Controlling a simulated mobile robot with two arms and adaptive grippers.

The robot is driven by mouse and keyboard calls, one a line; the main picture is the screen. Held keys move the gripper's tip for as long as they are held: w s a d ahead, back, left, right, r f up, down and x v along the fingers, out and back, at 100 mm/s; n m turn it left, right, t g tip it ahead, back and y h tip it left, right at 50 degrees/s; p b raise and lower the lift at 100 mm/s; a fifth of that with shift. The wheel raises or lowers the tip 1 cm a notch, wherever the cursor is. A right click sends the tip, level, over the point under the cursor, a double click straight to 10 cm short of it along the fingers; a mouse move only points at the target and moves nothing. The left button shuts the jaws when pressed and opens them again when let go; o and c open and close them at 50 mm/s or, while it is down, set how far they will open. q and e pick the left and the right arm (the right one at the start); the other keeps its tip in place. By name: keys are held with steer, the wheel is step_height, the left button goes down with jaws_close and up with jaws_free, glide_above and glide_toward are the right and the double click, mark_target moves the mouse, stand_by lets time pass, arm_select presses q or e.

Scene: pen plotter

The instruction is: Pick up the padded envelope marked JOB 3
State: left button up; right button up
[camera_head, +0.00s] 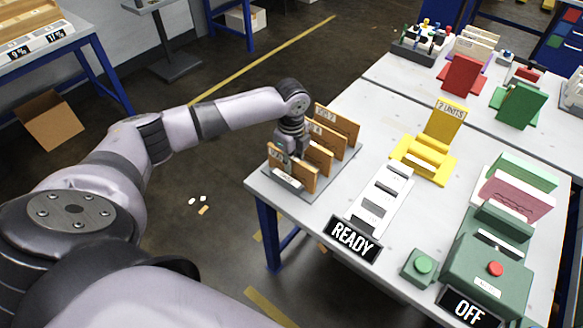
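Several brown padded envelopes (335,122) stand upright in a grey rack (335,178) at the table's left corner. Their white labels are small and partly covered, so I cannot tell which one is marked JOB 3. My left gripper (284,163) points down at the left end of the rack, at the upper edge of the nearest envelope (304,178). The wrist covers part of the envelopes behind. I cannot see whether the fingers are open or shut, or whether they touch the envelope. My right gripper is out of view.
A white slotted strip (380,196), a READY sign (352,239) and a yellow stand (425,158) are right of the rack. A green machine (487,262) with an OFF sign (469,307) and a green button (424,264) stand at the front right.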

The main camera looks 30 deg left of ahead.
arm_select(q)
jaws_close()
